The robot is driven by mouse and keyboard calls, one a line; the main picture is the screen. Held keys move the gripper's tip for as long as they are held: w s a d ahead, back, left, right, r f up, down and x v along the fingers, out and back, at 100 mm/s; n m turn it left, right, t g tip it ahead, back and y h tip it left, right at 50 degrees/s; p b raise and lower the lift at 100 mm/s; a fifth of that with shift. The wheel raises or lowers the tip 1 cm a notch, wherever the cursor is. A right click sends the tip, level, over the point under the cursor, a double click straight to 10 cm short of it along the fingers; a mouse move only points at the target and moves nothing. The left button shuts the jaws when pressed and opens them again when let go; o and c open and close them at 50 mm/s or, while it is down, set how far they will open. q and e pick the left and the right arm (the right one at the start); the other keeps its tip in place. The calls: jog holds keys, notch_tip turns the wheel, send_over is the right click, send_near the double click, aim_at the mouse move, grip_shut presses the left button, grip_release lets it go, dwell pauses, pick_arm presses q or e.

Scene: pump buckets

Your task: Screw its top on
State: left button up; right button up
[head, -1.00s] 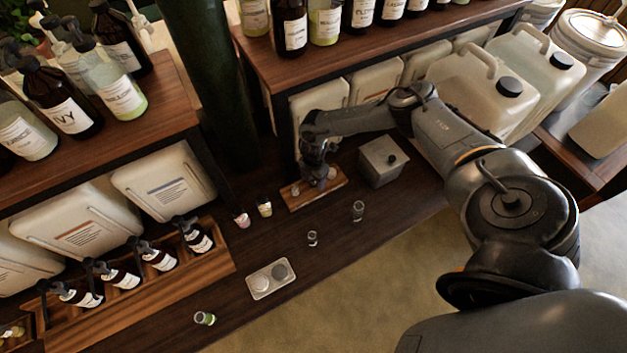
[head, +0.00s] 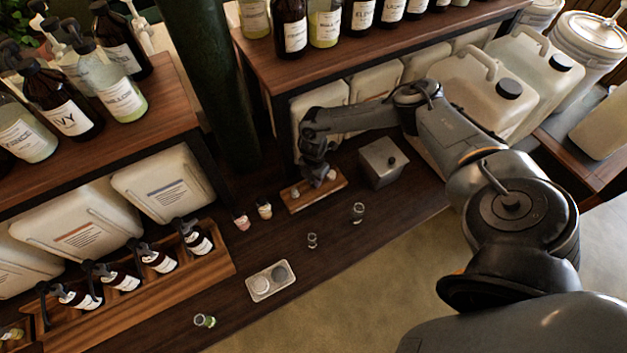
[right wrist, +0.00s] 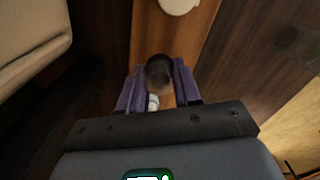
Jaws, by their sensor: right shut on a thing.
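My right gripper (head: 319,178) is over the small wooden tray (head: 300,206) in the middle of the counter. In the right wrist view its purple fingers (right wrist: 159,88) are closed around a small dark round top (right wrist: 159,70). A small pale thing shows just below the top between the fingers; I cannot tell whether the two are joined. Two small labelled bottles (head: 242,221) and (head: 265,210) stand on the counter left of the tray. My left gripper is not in view.
A grey metal box (head: 382,162) stands right of the tray. Small glasses (head: 358,212) and (head: 312,240), a metal tray with two round wells (head: 262,292) and a green-tinted glass (head: 205,320) are nearer the front. Large canisters stand behind. The counter's front middle has free room.

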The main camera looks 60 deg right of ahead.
jog(key=r, duration=0.2)
jog(key=shift+s+d+r, duration=0.35)
jog(key=shift+r, duration=0.05)
jog(key=s+d+r+b, duration=0.1)
jog(key=s+d+r, duration=0.5)
jog(key=s, duration=0.2)
jog(key=shift+s+d+r, duration=0.2)
jog(key=shift+s+r, duration=0.05)
